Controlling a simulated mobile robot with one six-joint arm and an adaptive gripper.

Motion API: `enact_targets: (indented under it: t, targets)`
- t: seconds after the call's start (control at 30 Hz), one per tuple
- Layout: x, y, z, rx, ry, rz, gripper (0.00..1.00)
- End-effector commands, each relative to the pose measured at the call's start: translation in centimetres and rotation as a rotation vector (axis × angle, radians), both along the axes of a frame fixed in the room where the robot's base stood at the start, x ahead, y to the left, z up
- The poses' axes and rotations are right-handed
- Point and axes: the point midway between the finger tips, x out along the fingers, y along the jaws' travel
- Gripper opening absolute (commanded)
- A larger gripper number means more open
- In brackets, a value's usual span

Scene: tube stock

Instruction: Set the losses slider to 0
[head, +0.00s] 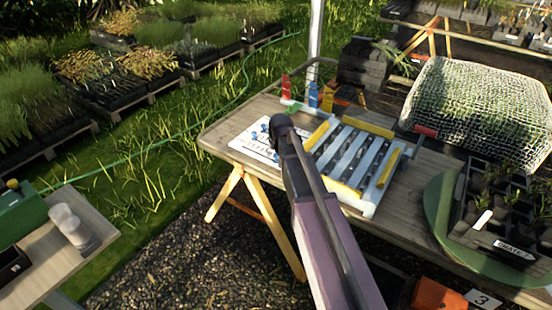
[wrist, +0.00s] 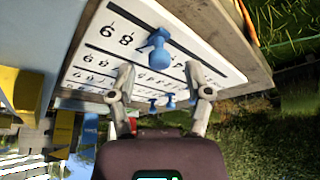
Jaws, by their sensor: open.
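A white slider board (wrist: 105,48) with rows of printed numbers and dark track lines fills the upper middle of the wrist view. In the head view the board (head: 250,150) lies on the table's left end, partly behind my arm. A blue slider knob (wrist: 157,50) stands on the row farthest up in the wrist view. I cannot read which row is losses. My gripper (wrist: 162,85) is open over the board, its fingers on either side of the lower knobs; contact is unclear.
A rack with pale bars and yellow ends (head: 355,155) lies right of the board on the wooden table (head: 225,130). Red, blue and orange pieces (head: 313,95) stand behind. A mesh-covered tray (head: 480,110) and a green round mat (head: 440,215) are farther right.

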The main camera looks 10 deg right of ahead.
Motion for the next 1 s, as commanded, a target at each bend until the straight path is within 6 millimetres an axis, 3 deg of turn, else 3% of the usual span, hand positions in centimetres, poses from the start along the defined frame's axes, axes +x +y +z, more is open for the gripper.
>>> enact_targets:
  t: [0.2,0.63,0.83,0.87,1.0]
  targets:
    - [0.41,0.0,-1.07,0.0,0.0,0.0,0.65]
    - [0.48,0.0,-1.15,0.0,0.0,0.0,0.65]
    - [0.48,0.0,-1.15,0.0,0.0,0.0,0.05]
    - [0.48,0.0,-1.15,0.0,0.0,0.0,0.0]
    - [0.48,0.0,-1.16,0.0,0.0,0.0,0.0]
